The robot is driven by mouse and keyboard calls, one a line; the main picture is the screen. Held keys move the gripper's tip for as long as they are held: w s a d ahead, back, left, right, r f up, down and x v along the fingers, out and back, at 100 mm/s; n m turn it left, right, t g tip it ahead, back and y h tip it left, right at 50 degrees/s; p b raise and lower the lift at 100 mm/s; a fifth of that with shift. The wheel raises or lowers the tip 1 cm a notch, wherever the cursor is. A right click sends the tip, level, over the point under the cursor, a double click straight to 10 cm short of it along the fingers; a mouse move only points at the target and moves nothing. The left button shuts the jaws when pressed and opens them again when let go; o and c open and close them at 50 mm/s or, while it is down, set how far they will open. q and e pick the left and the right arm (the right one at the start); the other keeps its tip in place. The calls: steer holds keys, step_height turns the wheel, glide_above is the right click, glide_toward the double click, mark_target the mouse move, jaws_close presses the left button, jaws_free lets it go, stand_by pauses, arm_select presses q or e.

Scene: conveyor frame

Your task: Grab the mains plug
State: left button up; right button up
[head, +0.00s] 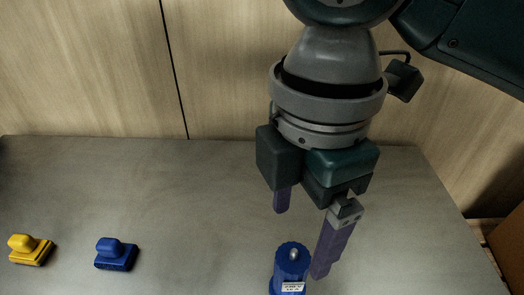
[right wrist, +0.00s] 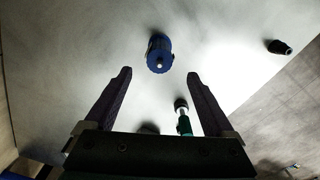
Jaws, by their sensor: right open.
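A blue ribbed cylinder with a metal tip and a white label, which I take to be the mains plug (head: 289,272), is on the grey table at the bottom of the head view. In the right wrist view the blue plug (right wrist: 159,53) lies beyond the fingertips, between the lines of the two fingers. My right gripper (head: 301,241) is open and empty, with its purple fingers pointing down near the plug. Its fingers also show apart in the right wrist view (right wrist: 159,76). Whether a finger touches the plug I cannot tell. My left gripper is not in view.
A yellow block with a knob (head: 31,249) and a similar blue block (head: 116,254) lie at the left of the table. In the right wrist view, a green and silver part (right wrist: 183,116) and a black part (right wrist: 279,47) lie nearby. The table's middle is clear.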

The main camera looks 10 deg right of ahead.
mark_target(295, 254)
step_height(295, 254, down, 5)
steer(key=shift+s+r+b, duration=0.15)
steer(key=shift+b, duration=0.2)
step_height(295, 254, down, 6)
steer(key=shift+r+b, duration=0.2)
steer(key=shift+b, duration=0.35)
steer(key=shift+w, duration=0.2)
steer(key=c, duration=0.5)
jaws_close()
